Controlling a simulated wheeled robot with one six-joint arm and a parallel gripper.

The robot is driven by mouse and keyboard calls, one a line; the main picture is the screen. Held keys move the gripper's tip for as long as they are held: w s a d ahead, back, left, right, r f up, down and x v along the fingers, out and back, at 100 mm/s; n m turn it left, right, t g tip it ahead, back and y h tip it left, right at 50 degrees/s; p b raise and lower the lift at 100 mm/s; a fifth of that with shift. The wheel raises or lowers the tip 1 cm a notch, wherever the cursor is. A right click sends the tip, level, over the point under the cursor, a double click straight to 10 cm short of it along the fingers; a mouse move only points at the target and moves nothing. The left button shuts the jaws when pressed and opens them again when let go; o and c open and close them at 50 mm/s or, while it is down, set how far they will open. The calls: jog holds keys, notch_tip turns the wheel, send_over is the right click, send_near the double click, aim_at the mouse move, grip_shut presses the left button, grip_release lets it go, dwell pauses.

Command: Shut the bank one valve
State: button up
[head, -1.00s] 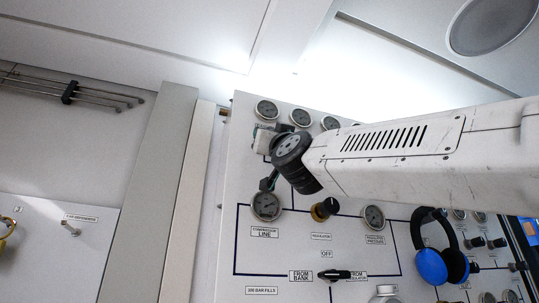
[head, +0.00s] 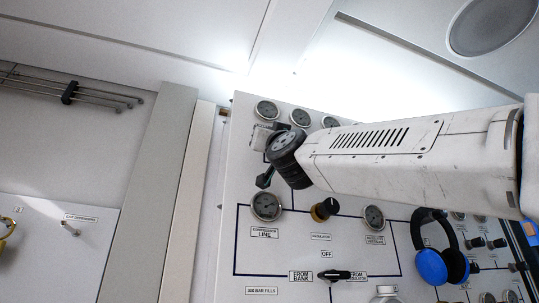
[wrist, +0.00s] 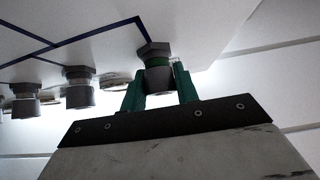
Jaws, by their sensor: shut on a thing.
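My gripper (wrist: 160,80) has green fingers, one on each side of a dark round valve knob (wrist: 154,52) at the panel's edge in the wrist view. The fingers are shut on this knob. No label beside it can be read, so I cannot tell by name that it is the bank one valve. In the head view my gripper (head: 265,179) shows only in part at the panel's upper left. My wrist and arm hide the held knob there.
The white panel (head: 320,248) carries several gauges, including the compressor line gauge (head: 266,206). A regulator knob (head: 324,209) and a black selector handle (head: 334,275) sit below my arm. Blue headphones (head: 431,265) hang at the right.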

jog(key=shift+m+h, duration=0.5)
jog(key=m+h, duration=0.6)
jog(key=shift+a+t, duration=0.1)
jog(key=shift+t, duration=0.2)
jog(key=shift+m+g+h, duration=0.7)
jog(key=shift+m+h, duration=1)
jog(key=shift+m, duration=0.4)
jog(key=shift+m+g+h, duration=0.7)
jog(key=shift+m+h, duration=1)
jog(key=shift+m, duration=0.7)
jog(key=o, duration=1)
jog(key=shift+c, duration=0.2)
jog(key=shift+s, duration=0.1)
jog(key=v, duration=0.7)
jog(key=shift+s+f, duration=0.15)
jog(key=shift+s, duration=0.1)
